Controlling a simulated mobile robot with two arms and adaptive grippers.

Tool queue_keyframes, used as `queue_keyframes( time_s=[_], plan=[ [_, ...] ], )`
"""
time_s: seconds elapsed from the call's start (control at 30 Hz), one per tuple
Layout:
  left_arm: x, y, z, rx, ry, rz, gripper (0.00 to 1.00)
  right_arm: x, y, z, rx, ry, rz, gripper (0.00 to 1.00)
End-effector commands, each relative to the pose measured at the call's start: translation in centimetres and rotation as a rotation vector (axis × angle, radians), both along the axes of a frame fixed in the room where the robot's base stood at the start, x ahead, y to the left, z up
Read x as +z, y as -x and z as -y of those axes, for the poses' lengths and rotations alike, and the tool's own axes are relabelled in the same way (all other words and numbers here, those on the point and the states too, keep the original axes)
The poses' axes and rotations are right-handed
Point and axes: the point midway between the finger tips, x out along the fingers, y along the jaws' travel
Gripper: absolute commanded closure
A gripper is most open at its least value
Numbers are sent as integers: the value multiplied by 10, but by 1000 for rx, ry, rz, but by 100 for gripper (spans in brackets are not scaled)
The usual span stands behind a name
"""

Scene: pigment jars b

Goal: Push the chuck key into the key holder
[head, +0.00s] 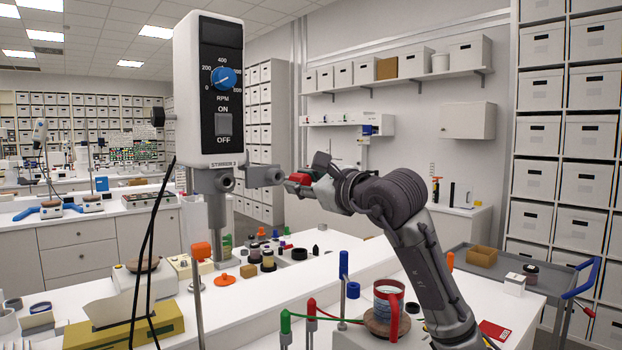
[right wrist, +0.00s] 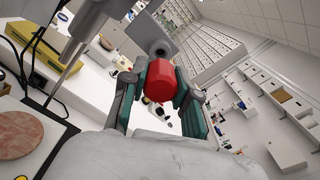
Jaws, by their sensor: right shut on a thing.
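The stirrer (head: 209,90) stands at the left of centre in the head view, with a blue RPM dial and an ON/OFF switch. A grey bracket (head: 262,175), likely the key holder, sticks out to the right below its housing. My right gripper (head: 304,180) is shut on a red part, likely the chuck key's handle (right wrist: 160,86). It is held level just right of the bracket. In the right wrist view the red handle sits between the fingers, with a grey part (right wrist: 150,32) beyond it. Contact between key and holder cannot be told. My left gripper is not in view.
A yellow box (head: 125,335) lies at the lower left. Black cables hang beside the stirrer. The air around my right gripper looks clear.

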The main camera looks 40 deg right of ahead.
Motion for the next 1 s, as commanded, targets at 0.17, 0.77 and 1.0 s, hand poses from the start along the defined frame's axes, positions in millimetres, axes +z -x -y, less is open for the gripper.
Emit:
queue_keyframes(
  time_s=[0.17, 0.77, 1.0],
  plan=[
    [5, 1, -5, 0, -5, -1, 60, 0, -10, -1, -1, 0, 0, 100],
    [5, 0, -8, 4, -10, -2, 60, 0, -12, -1, -1, 1, 1, 100],
    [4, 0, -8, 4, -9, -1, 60, 0, -12, -1, 0, 5, 2, 100]
  ],
)
